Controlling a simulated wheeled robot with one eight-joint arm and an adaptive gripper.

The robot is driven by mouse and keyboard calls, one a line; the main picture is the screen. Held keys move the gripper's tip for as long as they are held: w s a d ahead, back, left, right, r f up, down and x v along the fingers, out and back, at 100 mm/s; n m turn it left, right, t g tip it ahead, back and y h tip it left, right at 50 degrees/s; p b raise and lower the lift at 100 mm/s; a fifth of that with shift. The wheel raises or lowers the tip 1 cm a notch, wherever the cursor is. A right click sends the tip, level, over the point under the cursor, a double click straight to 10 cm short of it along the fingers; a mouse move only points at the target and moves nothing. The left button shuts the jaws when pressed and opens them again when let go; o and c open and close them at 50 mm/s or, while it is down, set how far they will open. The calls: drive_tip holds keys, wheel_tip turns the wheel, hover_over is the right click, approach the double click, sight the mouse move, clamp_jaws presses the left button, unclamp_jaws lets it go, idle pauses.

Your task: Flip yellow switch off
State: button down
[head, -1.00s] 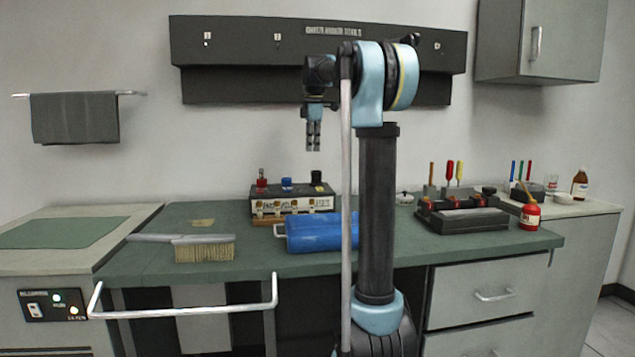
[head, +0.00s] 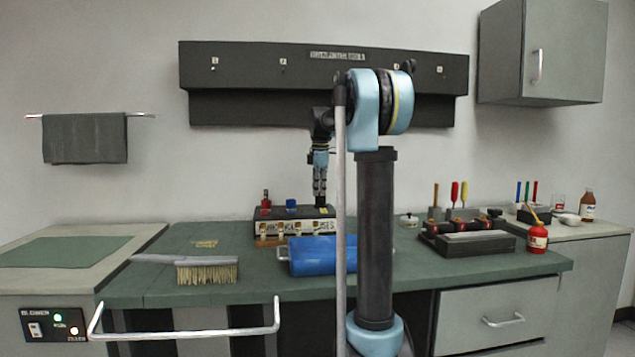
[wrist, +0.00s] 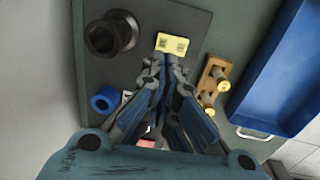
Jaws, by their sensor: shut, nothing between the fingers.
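The dark control box (head: 262,213) stands at the back of the green bench, with red (head: 266,201) and blue (head: 291,205) parts on top. A yellow rectangular piece with two dark marks (wrist: 172,43) lies on the box's dark top in the wrist view; I take it for the yellow switch, but its position is unclear. My gripper (head: 319,202) points down over the right part of the box. Its fingers are shut and empty, with the tips (wrist: 163,62) just beside the yellow piece; contact cannot be told. A black round knob (wrist: 112,33) and a blue ring-shaped knob (wrist: 104,99) are beside them.
A blue bin (head: 315,257) stands in front of the box. A brush (head: 207,270) lies at the left of the bench. A sharpening-stone-like block (head: 478,244) and a red bottle (head: 537,240) stand at the right. Brass pegs on wood (wrist: 213,82) adjoin the box.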

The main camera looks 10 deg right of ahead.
sight(324, 211)
drive_tip(key=shift+w+f, duration=0.15)
drive_tip(key=shift+f, duration=1.15)
drive_tip(key=shift+w+f, duration=0.15)
drive_tip(key=shift+f, duration=1.15)
drive_tip(key=shift+a, duration=0.1)
